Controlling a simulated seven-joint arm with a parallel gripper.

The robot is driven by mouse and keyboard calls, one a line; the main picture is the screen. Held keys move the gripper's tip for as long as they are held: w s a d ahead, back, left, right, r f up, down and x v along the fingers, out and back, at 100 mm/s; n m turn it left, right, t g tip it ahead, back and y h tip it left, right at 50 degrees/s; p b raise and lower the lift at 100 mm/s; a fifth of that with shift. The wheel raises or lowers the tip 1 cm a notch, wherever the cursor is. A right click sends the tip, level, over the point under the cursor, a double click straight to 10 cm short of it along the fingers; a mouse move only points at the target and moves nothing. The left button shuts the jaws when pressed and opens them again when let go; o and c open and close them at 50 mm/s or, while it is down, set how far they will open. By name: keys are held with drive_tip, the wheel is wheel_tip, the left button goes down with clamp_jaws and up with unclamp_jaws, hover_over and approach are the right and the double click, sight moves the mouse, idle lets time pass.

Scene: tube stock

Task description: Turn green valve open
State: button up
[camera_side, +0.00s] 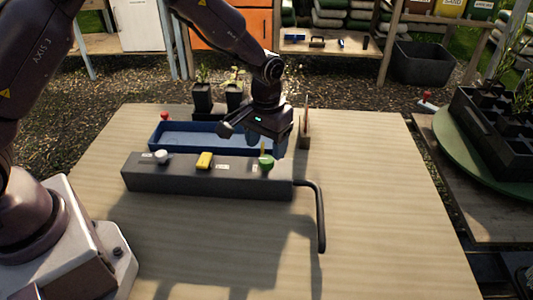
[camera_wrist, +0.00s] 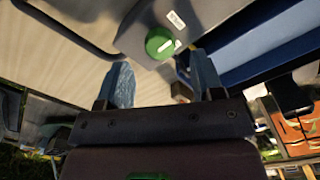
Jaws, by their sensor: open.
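The green valve (camera_side: 266,162) is a round knob on top of the right end of a long dark grey box (camera_side: 207,182). In the wrist view the green valve (camera_wrist: 160,42) shows a pale mark across its top, and it lies just beyond my fingertips. My gripper (camera_side: 267,146) is above and slightly behind the valve in the side view. In the wrist view my gripper (camera_wrist: 160,80) has its two blue-grey fingers apart with nothing between them. I cannot tell whether a finger touches the valve.
A yellow valve (camera_side: 204,160) and a white valve (camera_side: 162,156) sit further left on the same box. A bent dark pipe (camera_side: 320,220) leaves its right end. A blue tray (camera_side: 185,135) stands behind it, with potted plants (camera_side: 203,98) beyond. The table's front right is clear.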

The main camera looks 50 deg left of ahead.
sight(267, 159)
wheel_tip(267, 159, up, 9)
idle(0.3)
drive_tip(key=s+a+r+t, duration=0.2)
drive_tip(key=s+r, duration=0.2)
drive_tip(key=s, duration=0.4)
drive_tip(key=s+a+r+m+t, duration=0.1)
drive_tip(key=s+r, duration=0.4)
drive_tip(key=s, duration=0.3)
drive_tip(key=s+a+r+m+t, duration=0.1)
drive_tip(key=s+a+r+t, duration=0.1)
drive_tip(key=s+r, duration=0.3)
drive_tip(key=s, duration=0.3)
drive_tip(key=shift+s+a+t, duration=0.15)
drive_tip(key=shift+a+t, duration=0.15)
